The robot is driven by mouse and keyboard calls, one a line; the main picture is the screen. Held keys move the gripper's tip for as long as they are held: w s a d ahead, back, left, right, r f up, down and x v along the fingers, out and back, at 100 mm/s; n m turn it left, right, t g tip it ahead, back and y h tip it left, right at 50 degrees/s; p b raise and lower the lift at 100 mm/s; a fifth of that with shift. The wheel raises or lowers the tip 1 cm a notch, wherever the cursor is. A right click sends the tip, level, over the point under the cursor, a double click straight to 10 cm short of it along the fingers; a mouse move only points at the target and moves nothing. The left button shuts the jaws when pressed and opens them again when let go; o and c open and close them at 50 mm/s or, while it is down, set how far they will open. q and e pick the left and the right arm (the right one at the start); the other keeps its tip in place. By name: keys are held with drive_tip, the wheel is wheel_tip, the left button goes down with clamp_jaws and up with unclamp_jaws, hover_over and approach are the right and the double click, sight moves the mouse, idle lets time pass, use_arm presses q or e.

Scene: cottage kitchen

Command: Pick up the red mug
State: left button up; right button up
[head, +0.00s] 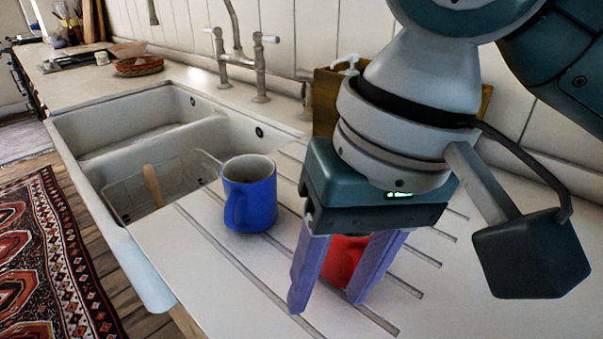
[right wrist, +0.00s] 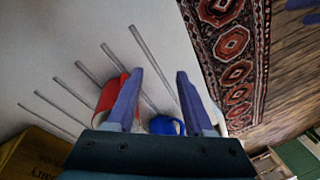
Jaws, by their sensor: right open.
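The red mug (head: 343,258) stands on the ribbed white drainboard, mostly hidden behind my right gripper (head: 328,297) in the head view. The right gripper points down, open, with its two purple fingers apart; red shows between them and beside the right-hand finger. In the right wrist view the red mug (right wrist: 107,96) shows mainly outside the left-hand finger, partly covered by it. I cannot tell whether the fingers touch it. The space between the fingertips (right wrist: 159,75) looks empty there. My left gripper is not in view.
A blue mug (head: 250,194) stands on the drainboard left of the gripper, close by. Beyond it is a double white sink (head: 100,118) with a wire rack (head: 128,200) and a tap (head: 258,70). A wooden box (head: 325,100) stands behind the arm. The drainboard's front is clear.

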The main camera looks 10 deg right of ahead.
sight(351, 253)
drive_tip(key=w+d, duration=0.1)
drive_tip(key=w+d+r+m+h, duration=0.1)
drive_tip(key=w+d+m+h+b, duration=0.1)
drive_tip(key=shift+w+d+r+g, duration=0.15)
drive_tip(key=shift+d+r+g, duration=0.15)
drive_tip(key=shift+d, duration=0.1)
drive_tip(key=shift+w+d+m, duration=0.1)
drive_tip(key=shift+d+m, duration=0.1)
drive_tip(key=shift+m, duration=0.1)
wheel_tip(351, 253, down, 10)
drive_tip(key=shift+w+r+b, duration=0.1)
drive_tip(key=shift+r+b, duration=0.15)
drive_tip(key=shift+b, duration=0.5)
clamp_jaws()
idle(0.4)
